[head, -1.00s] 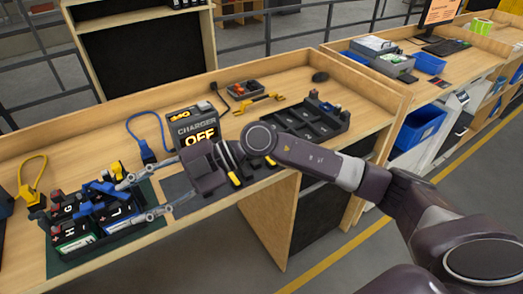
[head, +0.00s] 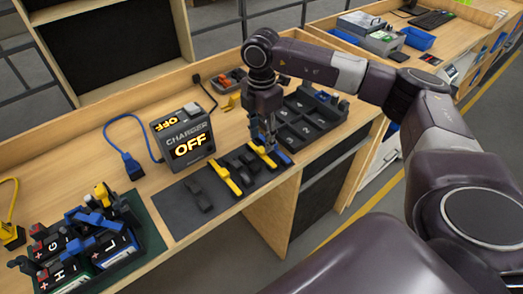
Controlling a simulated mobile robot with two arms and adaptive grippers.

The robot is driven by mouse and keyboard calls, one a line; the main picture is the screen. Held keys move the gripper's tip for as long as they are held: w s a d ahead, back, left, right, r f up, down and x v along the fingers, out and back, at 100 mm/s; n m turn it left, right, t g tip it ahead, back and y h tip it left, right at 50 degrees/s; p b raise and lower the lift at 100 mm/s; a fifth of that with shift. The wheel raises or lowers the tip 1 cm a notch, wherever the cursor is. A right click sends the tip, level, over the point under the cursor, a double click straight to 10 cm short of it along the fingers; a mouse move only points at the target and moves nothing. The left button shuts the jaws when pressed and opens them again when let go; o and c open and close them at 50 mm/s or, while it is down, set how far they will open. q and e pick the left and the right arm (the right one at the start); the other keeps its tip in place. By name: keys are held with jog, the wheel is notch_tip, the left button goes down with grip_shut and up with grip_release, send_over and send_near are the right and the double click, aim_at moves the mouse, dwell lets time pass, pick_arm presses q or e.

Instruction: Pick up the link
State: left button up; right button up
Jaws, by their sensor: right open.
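My right gripper (head: 270,148) points down over the right end of a dark grey mat (head: 176,215). Its fingers are open, close above a yellow-topped piece (head: 263,156) and a blue piece (head: 282,157); I cannot tell whether they touch. Along the mat to the left lie a black piece (head: 248,167), a yellow bar-like piece (head: 227,180) and a dark grey piece (head: 198,195). Which of these is the link I cannot tell for sure. My left gripper is not in view.
A charger (head: 183,138) reading OFF stands behind the mat, with a blue connector (head: 133,166) beside it. A black compartment tray (head: 310,118) is right of my gripper. Batteries (head: 82,250) in a holder stand at the front left. The bench front edge is close.

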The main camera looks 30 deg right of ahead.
aim_at(262, 150)
notch_tip(262, 150, down, 2)
jog(key=shift+w+d+f+p, duration=0.15)
jog(key=shift+f+p, duration=0.1)
jog(key=shift+p, duration=0.5)
notch_tip(262, 150, down, 2)
jog(key=shift+w+f, duration=0.1)
jog(key=c, duration=0.8)
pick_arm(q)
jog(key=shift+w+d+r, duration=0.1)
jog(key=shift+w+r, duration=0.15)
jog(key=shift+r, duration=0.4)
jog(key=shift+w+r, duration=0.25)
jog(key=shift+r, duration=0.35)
pick_arm(e)
jog(key=c, duration=0.3)
